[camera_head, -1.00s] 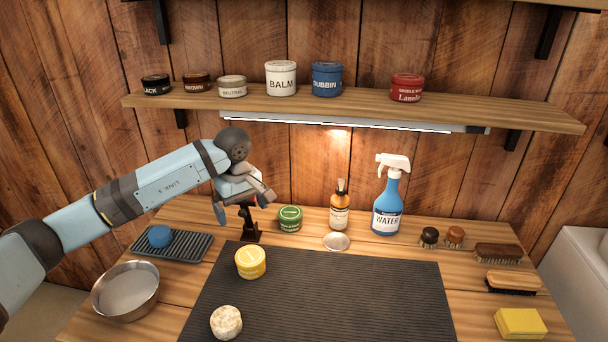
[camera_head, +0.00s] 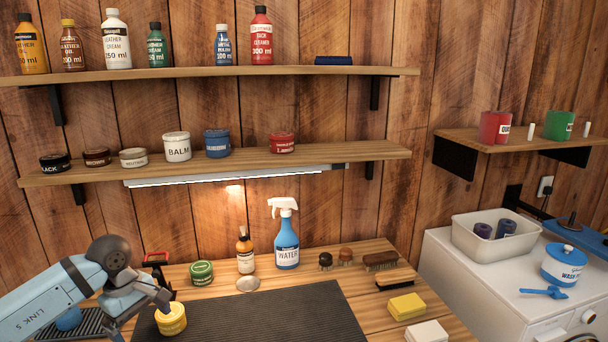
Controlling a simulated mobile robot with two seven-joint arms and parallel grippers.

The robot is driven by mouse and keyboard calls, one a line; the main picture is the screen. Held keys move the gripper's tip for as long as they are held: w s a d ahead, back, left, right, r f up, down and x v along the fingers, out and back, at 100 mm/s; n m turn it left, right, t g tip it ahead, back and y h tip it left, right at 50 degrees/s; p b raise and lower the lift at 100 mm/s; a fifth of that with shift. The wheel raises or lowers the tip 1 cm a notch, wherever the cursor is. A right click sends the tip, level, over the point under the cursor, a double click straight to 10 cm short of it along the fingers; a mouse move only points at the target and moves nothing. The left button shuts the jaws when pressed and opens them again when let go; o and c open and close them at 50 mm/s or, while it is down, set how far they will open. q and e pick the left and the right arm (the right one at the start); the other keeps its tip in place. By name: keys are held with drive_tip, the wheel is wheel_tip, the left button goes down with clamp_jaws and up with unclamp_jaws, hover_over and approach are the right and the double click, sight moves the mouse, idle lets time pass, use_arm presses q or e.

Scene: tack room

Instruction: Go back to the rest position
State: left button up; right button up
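My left arm comes in from the lower left. Its gripper (camera_head: 138,312) points down over the left end of the worktable, its two fingers apart with nothing seen between them. One fingertip overlaps the top edge of a yellow tin (camera_head: 172,321) in the picture; whether they touch I cannot tell. The tin stands at the left of the dark ribbed mat (camera_head: 270,318). My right gripper is not in view.
A green tin (camera_head: 202,273), a dropper bottle (camera_head: 245,252) and a blue spray bottle (camera_head: 286,245) stand behind the mat. Brushes (camera_head: 380,260) and a yellow sponge (camera_head: 407,307) are right of it. Shelves of tins (camera_head: 230,165) and bottles (camera_head: 100,75) hang above.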

use_arm(q)
drive_tip(key=s+d+r+n+t+h+p, duration=0.1)
drive_tip(key=s+d+n+t+h+p, duration=0.3)
drive_tip(key=d+n+h, duration=0.6)
drive_tip(key=s+d+n+t+h+p, duration=0.1)
drive_tip(key=s+d+n+h, duration=0.55)
drive_tip(key=d, duration=0.65)
drive_tip(key=s+a+f+m+t+y+p, duration=0.1)
drive_tip(key=s+f+m+y, duration=0.4)
drive_tip(key=m, duration=0.5)
drive_tip(key=s+a+f+m+t+y+p, duration=0.1)
drive_tip(key=s+a+f+m+t+y, duration=0.2)
drive_tip(key=m, duration=0.8)
drive_tip(key=s+a+f+m+t+y+p, duration=0.2)
drive_tip(key=s+a+f+m+y, duration=0.3)
drive_tip(key=f+m, duration=0.4)
drive_tip(key=shift+s+a+f+m+y, duration=0.35)
drive_tip(key=shift+s+m+y, duration=0.5)
drive_tip(key=shift+y, duration=0.4)
clamp_jaws()
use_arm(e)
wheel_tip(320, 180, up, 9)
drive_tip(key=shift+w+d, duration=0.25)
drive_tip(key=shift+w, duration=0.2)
